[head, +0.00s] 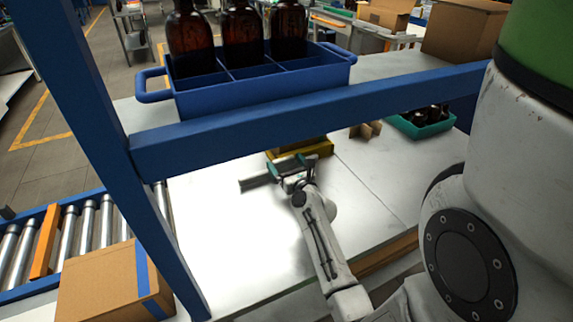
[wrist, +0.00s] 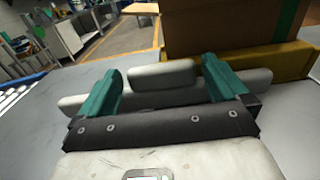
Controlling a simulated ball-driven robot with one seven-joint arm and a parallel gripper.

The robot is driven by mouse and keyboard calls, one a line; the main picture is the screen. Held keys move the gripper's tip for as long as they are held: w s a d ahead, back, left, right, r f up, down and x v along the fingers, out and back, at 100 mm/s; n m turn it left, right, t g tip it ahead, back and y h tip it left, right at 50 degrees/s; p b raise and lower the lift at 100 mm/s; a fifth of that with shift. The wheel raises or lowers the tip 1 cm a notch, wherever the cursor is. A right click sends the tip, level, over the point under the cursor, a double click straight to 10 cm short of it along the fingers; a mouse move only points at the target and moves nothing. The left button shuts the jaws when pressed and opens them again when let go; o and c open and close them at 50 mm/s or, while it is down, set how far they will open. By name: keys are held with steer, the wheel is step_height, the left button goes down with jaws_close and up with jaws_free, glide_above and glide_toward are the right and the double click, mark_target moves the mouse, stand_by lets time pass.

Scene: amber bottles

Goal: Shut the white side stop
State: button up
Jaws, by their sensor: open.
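My gripper (head: 291,172) is low over the white table. In the wrist view its two teal fingers (wrist: 160,87) are spread wide, with the block between them and a gap on each side. The fingers hide parts of the long bar. Whether they touch it, I cannot tell.
A yellow tray (wrist: 278,63) with a cardboard box (wrist: 225,25) stands just behind the stop. A blue crate (head: 262,92) of amber bottles sits above, by a blue frame bar (head: 300,120). A teal bin (head: 425,126) is at right, a roller conveyor (head: 80,235) at left.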

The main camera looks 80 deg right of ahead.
steer(key=shift+c, duration=0.3)
steer(key=c, duration=1.3)
steer(key=shift+o, duration=0.2)
